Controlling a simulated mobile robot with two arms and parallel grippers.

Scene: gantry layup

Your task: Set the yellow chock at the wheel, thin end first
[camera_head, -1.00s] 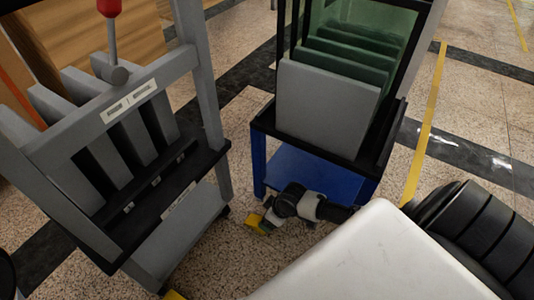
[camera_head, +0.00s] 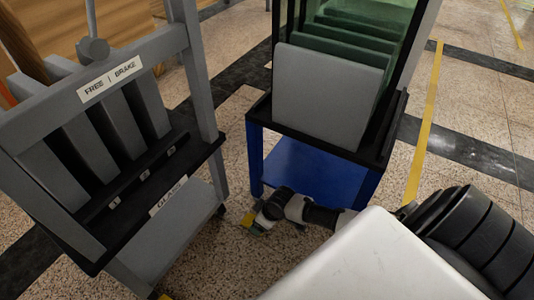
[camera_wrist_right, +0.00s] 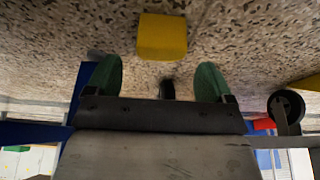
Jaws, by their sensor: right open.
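The yellow chock (camera_wrist_right: 162,37) lies on the speckled floor in the right wrist view, just beyond and between my right gripper's green fingers (camera_wrist_right: 158,80). The fingers are apart with nothing between them. A black wheel (camera_wrist_right: 287,108) shows at the right of the wrist view. A dark caster (camera_head: 220,213) is under the left rack in the head view. My left gripper is not in view.
The grey rack (camera_head: 197,90) on the left holds grey slabs and has a FREE | BRAKE label (camera_head: 110,82). A blue-based rack (camera_head: 310,170) with glass panes stands right of it. Another yellow piece (camera_head: 165,297) shows at the bottom edge. A narrow floor gap separates the racks.

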